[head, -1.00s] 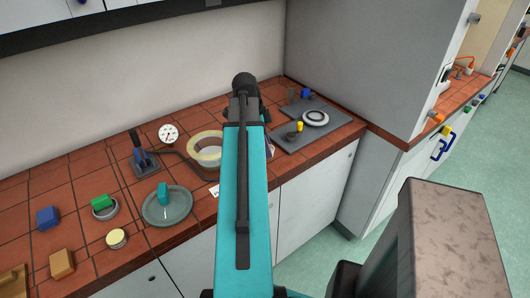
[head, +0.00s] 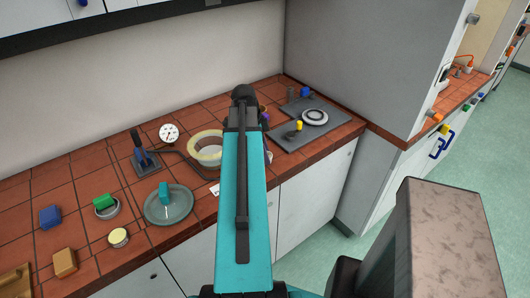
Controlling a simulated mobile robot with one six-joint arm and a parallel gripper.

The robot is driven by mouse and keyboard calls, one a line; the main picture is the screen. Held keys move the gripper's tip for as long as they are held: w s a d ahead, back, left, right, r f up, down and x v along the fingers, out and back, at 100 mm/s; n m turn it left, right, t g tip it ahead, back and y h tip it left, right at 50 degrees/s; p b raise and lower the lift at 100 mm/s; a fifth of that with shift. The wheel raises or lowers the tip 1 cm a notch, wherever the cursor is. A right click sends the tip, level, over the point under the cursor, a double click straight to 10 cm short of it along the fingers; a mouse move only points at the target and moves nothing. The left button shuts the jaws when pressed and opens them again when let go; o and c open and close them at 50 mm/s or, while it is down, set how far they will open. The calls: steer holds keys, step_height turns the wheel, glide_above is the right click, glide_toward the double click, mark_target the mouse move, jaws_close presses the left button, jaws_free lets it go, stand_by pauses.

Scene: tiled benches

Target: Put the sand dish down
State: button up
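No dish that I can surely name as the sand dish shows. A pale round bowl with a yellowish rim (head: 205,147) is on the tiled bench just left of my arm, which hides its right part. My teal arm reaches up the middle of the head view, over the bench. My gripper is hidden behind the arm's far end, so what it holds cannot be seen.
A grey plate with a white ring (head: 314,117) lies at the bench's right. A tall grey cabinet (head: 370,60) bounds the right.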

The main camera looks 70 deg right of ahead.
steer(key=o, duration=0.4)
steer(key=shift+r, duration=0.25)
steer(key=b+v, duration=0.2)
steer(key=v, duration=1)
stand_by(0.9)
